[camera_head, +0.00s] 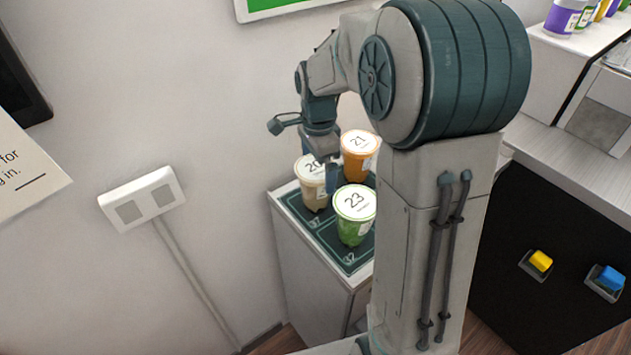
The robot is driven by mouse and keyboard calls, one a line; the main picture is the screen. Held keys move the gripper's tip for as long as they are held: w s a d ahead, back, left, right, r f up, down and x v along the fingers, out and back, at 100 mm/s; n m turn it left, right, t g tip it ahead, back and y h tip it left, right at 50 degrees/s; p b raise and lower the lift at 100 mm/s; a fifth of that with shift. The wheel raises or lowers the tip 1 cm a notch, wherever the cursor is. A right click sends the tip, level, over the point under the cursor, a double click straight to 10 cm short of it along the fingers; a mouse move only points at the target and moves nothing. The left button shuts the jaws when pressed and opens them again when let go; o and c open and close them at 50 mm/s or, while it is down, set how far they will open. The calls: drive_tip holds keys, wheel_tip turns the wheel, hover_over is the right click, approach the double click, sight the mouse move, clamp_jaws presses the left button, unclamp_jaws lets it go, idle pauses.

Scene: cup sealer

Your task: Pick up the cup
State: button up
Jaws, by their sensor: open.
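Three lidded cups stand upright on a small stand. The green cup marked 23 (354,215) is nearest, the brownish cup marked 20 (311,186) is behind it to the left, and the orange cup marked 21 (358,158) is behind it to the right. My gripper (333,180) points down among the three cups and is open. Its fingertips are partly hidden, and I cannot tell if they touch a cup. The frame does not show which cup the task means.
The stand (318,268) has a dark numbered top and is against the wall. A wall socket (141,199) is to its left. At right is a counter (566,150) with a yellow button (541,260) and a blue button (609,277) on its dark front. More cups (566,17) stand at top right.

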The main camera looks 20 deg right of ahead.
drive_tip(key=shift+f, duration=0.35)
drive_tip(key=c, duration=1.6)
drive_tip(key=shift+r, duration=0.1)
drive_tip(key=shift+c, duration=0.2)
